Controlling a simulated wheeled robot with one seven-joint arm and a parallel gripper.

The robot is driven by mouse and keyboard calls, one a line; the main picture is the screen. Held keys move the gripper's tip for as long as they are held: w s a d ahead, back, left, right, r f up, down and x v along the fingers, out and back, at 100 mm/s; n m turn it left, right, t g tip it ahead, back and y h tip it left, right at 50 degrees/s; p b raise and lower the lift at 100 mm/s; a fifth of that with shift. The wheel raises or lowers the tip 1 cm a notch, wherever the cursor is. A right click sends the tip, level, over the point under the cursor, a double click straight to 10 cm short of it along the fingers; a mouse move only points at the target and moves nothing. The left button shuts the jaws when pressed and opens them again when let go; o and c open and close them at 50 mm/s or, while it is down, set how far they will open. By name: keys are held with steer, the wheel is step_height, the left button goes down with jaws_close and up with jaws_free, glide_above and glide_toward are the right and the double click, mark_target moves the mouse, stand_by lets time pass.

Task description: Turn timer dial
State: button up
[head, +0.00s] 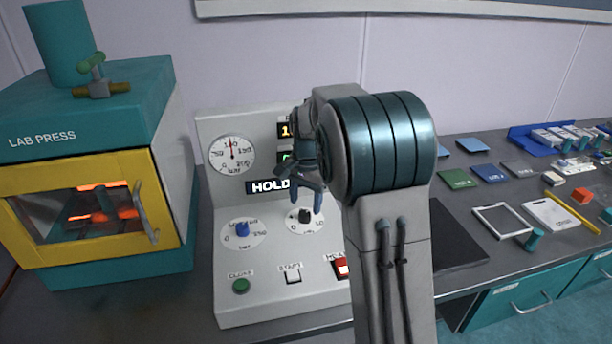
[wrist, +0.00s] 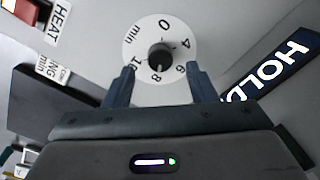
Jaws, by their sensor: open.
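The timer dial (wrist: 160,57) is a dark round knob on a white scale plate marked in minutes, near the top middle of the wrist view. In the head view the dark knob (head: 305,215) sits on the sloped control panel, right of a blue knob. My gripper (wrist: 160,78) is open, its two fingers on either side of the dial's lower edge in the wrist view, with the knob between and slightly beyond the tips. In the head view my gripper (head: 306,196) hangs just above the dark knob. I cannot tell whether the fingers touch it. My arm hides part of the panel.
The control panel (head: 262,306) also bears a blue knob (head: 242,229), a round gauge (head: 231,153), a green button (head: 241,286), a start button (head: 293,276) and a red switch (head: 341,267). The lab press (head: 90,150) stands left. Samples and trays lie on the bench to the right.

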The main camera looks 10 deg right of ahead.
mark_target(307, 214)
step_height(307, 214, up, 10)
steer(key=shift+s+d, duration=0.15)
stand_by(0.3)
steer(key=s+f+n+t, duration=0.1)
steer(key=s+f+n, duration=0.1)
steer(key=s, duration=0.7)
steer(key=s+f+n+t, duration=0.1)
steer(key=s+n, duration=0.3)
steer(key=s, duration=0.5)
steer(key=s+f+n, duration=0.3)
steer(key=s, duration=0.6)
steer(key=shift+s+a+f+t, duration=0.2)
steer(key=shift+a+f+t, duration=0.1)
steer(key=shift+f+t, duration=0.1)
